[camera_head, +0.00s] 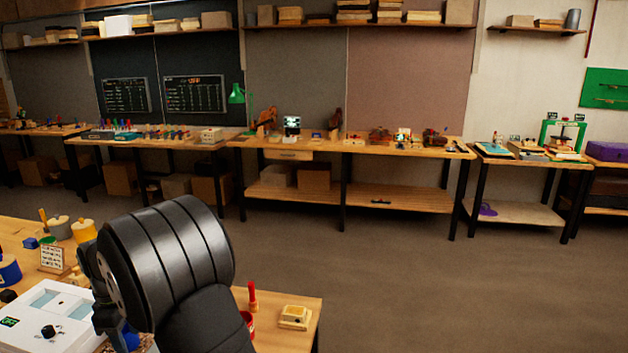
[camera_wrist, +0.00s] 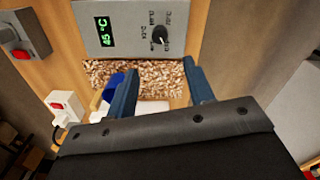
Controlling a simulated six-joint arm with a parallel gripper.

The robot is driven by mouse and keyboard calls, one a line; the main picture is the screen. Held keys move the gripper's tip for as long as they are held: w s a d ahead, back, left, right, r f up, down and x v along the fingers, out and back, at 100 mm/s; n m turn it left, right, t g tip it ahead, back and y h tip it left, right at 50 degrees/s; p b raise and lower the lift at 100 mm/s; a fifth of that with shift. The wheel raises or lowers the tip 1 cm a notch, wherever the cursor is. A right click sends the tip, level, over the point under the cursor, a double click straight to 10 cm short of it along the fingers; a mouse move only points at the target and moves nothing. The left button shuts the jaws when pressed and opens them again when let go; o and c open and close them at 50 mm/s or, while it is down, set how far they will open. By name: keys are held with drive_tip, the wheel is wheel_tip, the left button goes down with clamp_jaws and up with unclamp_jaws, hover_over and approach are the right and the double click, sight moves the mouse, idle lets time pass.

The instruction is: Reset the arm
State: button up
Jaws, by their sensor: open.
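My gripper (camera_wrist: 160,92) shows in the wrist view with its two blue-grey fingers apart and nothing between them. It points toward a grey control box (camera_wrist: 145,28) with a green display reading 45 °C and a black knob. A strip of tan, grainy material (camera_wrist: 150,72) lies along the near edge of the box. In the head view my dark arm covers part of the near bench, and the gripper's fingers are hidden there. The white top of a device with a black knob (camera_head: 50,310) shows left of the arm.
A grey unit with a red switch (camera_wrist: 22,38) and a white box with a red button (camera_wrist: 65,107) stand at the left in the wrist view. A red-handled tool (camera_head: 252,298) and a small cream block (camera_head: 295,316) are right of my arm. Open floor (camera_head: 420,275) lies beyond.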

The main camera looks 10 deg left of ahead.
wheel_tip(320, 180, down, 12)
drive_tip(key=shift+f, duration=0.45)
drive_tip(key=m, duration=0.5)
drive_tip(key=shift+r, duration=0.1)
drive_tip(key=m, duration=0.4)
drive_tip(key=shift+m, duration=0.4)
drive_tip(key=m, duration=0.4)
drive_tip(key=shift+m, duration=0.3)
drive_tip(key=m, duration=0.4)
